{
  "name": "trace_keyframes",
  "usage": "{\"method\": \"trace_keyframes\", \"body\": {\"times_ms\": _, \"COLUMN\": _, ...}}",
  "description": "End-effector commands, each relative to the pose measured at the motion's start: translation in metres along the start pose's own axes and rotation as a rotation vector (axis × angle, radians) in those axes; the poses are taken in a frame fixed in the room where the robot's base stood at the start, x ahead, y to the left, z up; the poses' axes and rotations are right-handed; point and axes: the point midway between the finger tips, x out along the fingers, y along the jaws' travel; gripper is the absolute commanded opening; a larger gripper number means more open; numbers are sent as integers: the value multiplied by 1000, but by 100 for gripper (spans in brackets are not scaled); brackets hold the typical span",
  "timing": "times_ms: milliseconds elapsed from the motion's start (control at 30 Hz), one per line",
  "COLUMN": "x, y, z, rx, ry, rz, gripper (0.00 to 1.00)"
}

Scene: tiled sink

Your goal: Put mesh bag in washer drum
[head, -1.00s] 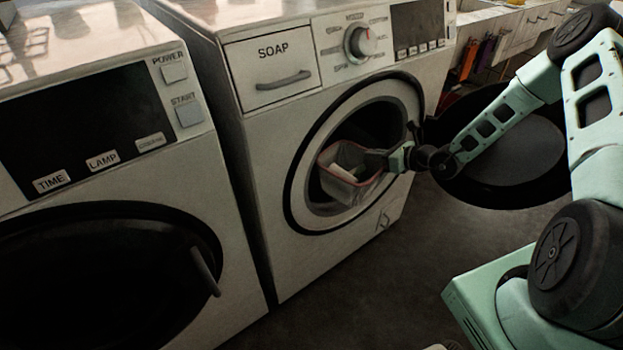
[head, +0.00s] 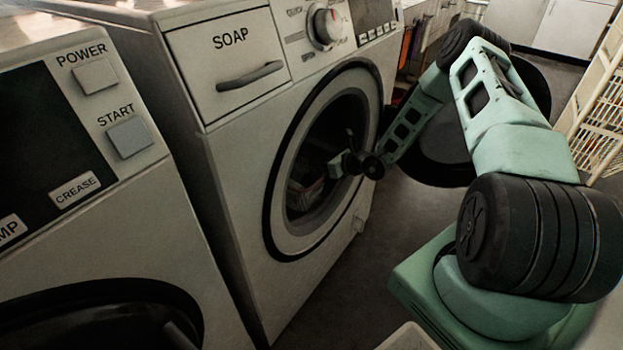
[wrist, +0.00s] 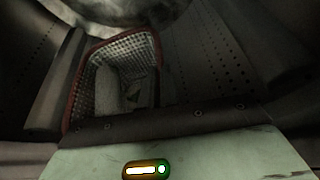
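The washer drum (head: 345,108) is open at its round front, below the SOAP drawer. The mesh bag (head: 306,192) is inside the drum, low and to the left, and mostly in shadow. In the wrist view the mesh bag (wrist: 117,78) shows grey mesh, a red rim and pale cloth inside, with the perforated drum wall around it. My gripper (wrist: 150,122) is inside the drum, right up against the bag's near side in that view. Its fingertips are hidden, so their grip on the bag does not show.
A second machine (head: 95,225) with POWER and START buttons stands at the left. The open round washer door (head: 435,160) is behind my arm on the right. A white rack (head: 600,120) stands at the far right. Dark floor shows between the washer and my base.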

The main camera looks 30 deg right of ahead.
Motion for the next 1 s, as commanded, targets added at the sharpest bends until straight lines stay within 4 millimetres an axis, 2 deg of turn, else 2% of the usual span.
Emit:
{"method": "trace_keyframes", "body": {"times_ms": 167, "x": 6, "y": -1, "z": -13, "rx": 0, "ry": -1, "rz": 0, "gripper": 0}}
{"method": "trace_keyframes", "body": {"times_ms": 367, "x": 16, "y": -4, "z": -38, "rx": 1, "ry": -1, "rz": 1, "gripper": 0}}
{"method": "trace_keyframes", "body": {"times_ms": 767, "x": 18, "y": -5, "z": -42, "rx": 0, "ry": -2, "rz": 1, "gripper": 0}}
{"method": "trace_keyframes", "body": {"times_ms": 833, "x": 17, "y": -5, "z": -42, "rx": -1, "ry": -1, "rz": 1, "gripper": 20}}
{"method": "trace_keyframes", "body": {"times_ms": 867, "x": 17, "y": -5, "z": -42, "rx": -1, "ry": -1, "rz": 1, "gripper": 25}}
{"method": "trace_keyframes", "body": {"times_ms": 1000, "x": 17, "y": -5, "z": -42, "rx": -1, "ry": -1, "rz": 0, "gripper": 25}}
